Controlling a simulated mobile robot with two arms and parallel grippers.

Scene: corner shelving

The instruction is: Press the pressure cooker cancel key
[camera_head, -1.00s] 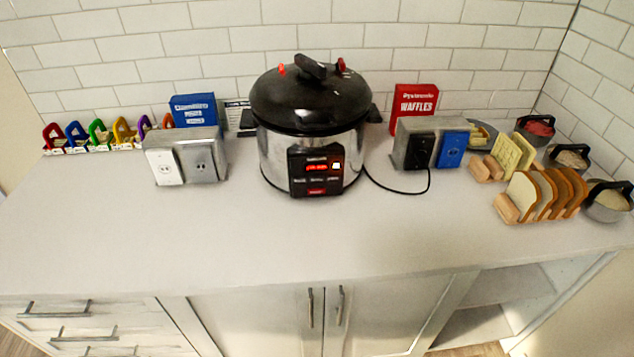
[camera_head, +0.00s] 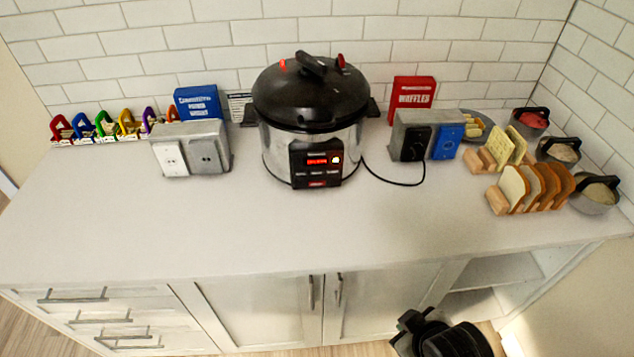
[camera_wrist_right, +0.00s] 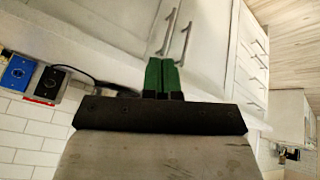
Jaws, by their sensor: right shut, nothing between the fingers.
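The pressure cooker (camera_head: 312,110) stands on the counter against the tiled wall, its black lid on. Its dark front panel (camera_head: 316,163) has a lit red display and small keys; a red key (camera_head: 317,183) sits at the bottom, its label too small to read. My right arm shows at the bottom right of the head view, in front of the cabinet and well short of the cooker. In the right wrist view my right gripper (camera_wrist_right: 161,75) has its green fingers together, empty, pointing toward the cabinet doors. My left gripper is not in view.
Outlet boxes stand left (camera_head: 190,150) and right (camera_head: 425,135) of the cooker, with a black cord (camera_head: 395,182) on the right. A bread rack (camera_head: 535,188) and lidded pots (camera_head: 597,195) stand at the right. The counter front (camera_head: 250,235) is clear.

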